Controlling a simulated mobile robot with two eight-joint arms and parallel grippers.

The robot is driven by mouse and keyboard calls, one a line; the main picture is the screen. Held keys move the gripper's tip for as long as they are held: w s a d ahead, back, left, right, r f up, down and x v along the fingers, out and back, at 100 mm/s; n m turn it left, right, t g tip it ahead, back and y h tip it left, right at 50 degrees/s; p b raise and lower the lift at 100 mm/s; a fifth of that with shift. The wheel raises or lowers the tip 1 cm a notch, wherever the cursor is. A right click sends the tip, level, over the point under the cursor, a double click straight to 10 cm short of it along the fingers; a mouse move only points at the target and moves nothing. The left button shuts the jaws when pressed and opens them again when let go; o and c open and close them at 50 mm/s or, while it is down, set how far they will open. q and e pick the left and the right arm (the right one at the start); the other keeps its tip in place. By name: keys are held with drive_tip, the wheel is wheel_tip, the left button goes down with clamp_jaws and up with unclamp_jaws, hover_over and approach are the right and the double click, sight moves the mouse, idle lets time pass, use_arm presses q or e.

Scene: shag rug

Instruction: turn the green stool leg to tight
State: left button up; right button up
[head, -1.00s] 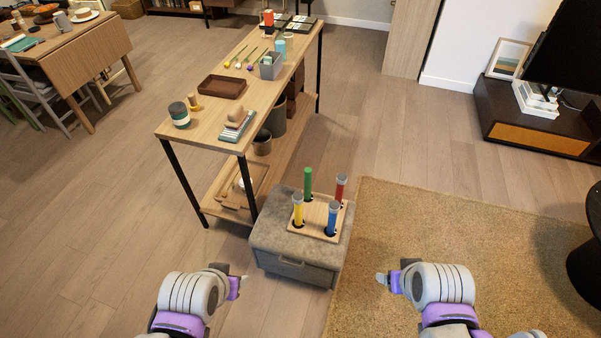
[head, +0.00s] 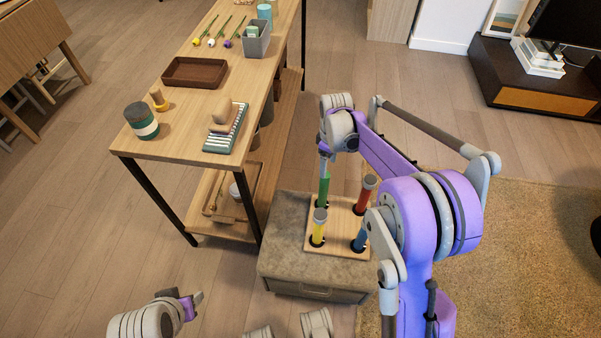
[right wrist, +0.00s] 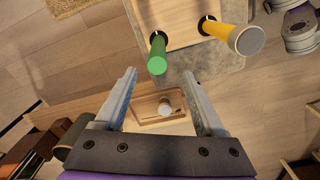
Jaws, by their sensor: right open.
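The green stool leg (head: 323,192) stands upright at the back left of a square wooden seat board (head: 340,218), which lies on a grey ottoman. My right gripper (head: 324,163) points down over the green leg. In the right wrist view the green leg (right wrist: 157,55) shows just past the tips of my right gripper (right wrist: 160,74), roughly centred between them. Its fingers are apart and not closed on the leg. The leg's foot in the board is too small to judge for tightness. My left gripper (head: 194,302) is low at the left, away from the stool; its finger gap is unclear.
A yellow leg (head: 319,228), red leg (head: 365,195) and blue leg (head: 360,238) stand close by in the board. The ottoman (head: 285,225) is beside a wooden console table (head: 180,125) holding a tray, jar and other items. Open rug (head: 530,240) lies right.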

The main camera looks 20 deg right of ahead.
sight(325, 182)
drive_tip(key=shift+w+a+f, duration=0.1)
drive_tip(key=shift+w+f, duration=0.45)
drive_tip(key=shift+f, duration=0.25)
wheel_tip(325, 182, down, 10)
drive_tip(key=shift+s+b, duration=0.1)
drive_tip(key=shift+b, duration=1.05)
clamp_jaws()
